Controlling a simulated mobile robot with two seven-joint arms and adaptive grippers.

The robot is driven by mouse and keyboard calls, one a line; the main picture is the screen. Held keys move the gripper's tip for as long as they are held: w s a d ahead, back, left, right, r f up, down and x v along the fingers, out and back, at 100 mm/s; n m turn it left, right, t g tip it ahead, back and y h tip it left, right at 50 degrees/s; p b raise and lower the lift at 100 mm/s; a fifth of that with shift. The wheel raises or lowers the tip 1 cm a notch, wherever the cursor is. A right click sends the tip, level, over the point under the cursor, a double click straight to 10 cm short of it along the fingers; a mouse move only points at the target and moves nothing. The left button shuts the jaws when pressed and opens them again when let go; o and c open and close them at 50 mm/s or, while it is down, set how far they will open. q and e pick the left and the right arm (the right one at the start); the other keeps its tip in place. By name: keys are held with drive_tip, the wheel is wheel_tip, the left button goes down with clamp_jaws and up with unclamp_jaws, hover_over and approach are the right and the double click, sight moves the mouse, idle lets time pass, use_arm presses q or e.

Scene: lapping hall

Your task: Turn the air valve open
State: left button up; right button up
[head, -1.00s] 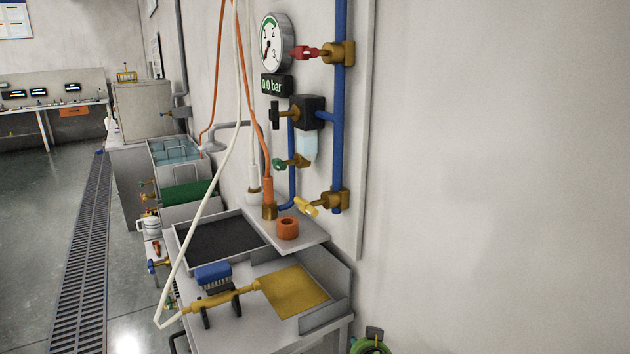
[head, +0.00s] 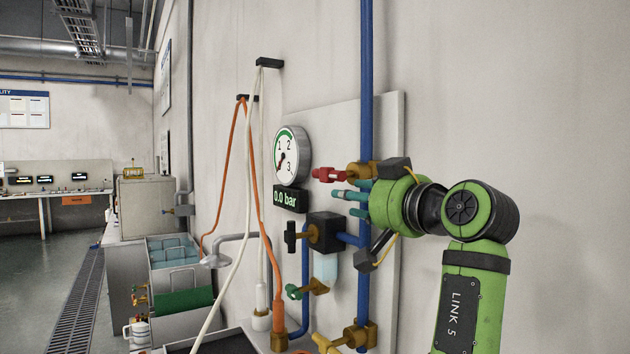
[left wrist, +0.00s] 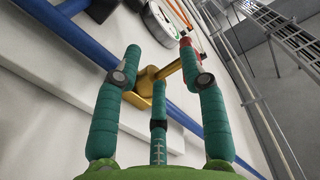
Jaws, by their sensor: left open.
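The wall panel carries a red-handled valve (head: 330,175) on a brass body (head: 362,170) at the blue pipe. Below are a green-handled tap (head: 294,291) and a yellow-handled valve (head: 326,344). I cannot tell from a label which is the air valve. My left gripper (head: 350,196), green with teal fingers, is open just below and beside the red-handled valve. In the left wrist view, the brass body (left wrist: 144,88) shows beyond the spread fingers (left wrist: 160,58). The red handle (left wrist: 186,42) is partly hidden by the right fingertip; contact is unclear. My right gripper is out of view.
A round gauge (head: 292,156) and a display (head: 290,199) reading 0.0 bar are left of the valve. A black regulator (head: 325,231) sits below. Orange (head: 250,150) and white hoses hang left. The bare wall on the right is free.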

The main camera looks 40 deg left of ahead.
sight(345, 174)
use_arm(q)
drive_tip(key=r, duration=0.1)
drive_tip(key=s+r, duration=0.1)
drive_tip(key=r, duration=0.1)
drive_tip(key=shift+s+a+r+n+y, duration=0.2)
drive_tip(key=shift+a+n+y, duration=0.1)
drive_tip(key=shift+a+n, duration=0.1)
drive_tip(key=shift+a+r+p, duration=0.15)
drive_tip(key=shift+r+p, duration=0.05)
drive_tip(key=shift+p, duration=0.1)
drive_tip(key=shift+w+a+p, duration=0.2)
drive_tip(key=shift+a+p, duration=0.05)
drive_tip(key=shift+p, duration=0.05)
drive_tip(key=p+x, duration=0.1)
drive_tip(key=x, duration=0.4)
drive_tip(key=shift+a+f+p, duration=0.1)
drive_tip(key=shift+a+p, duration=0.05)
drive_tip(key=shift+p, duration=0.25)
clamp_jaws()
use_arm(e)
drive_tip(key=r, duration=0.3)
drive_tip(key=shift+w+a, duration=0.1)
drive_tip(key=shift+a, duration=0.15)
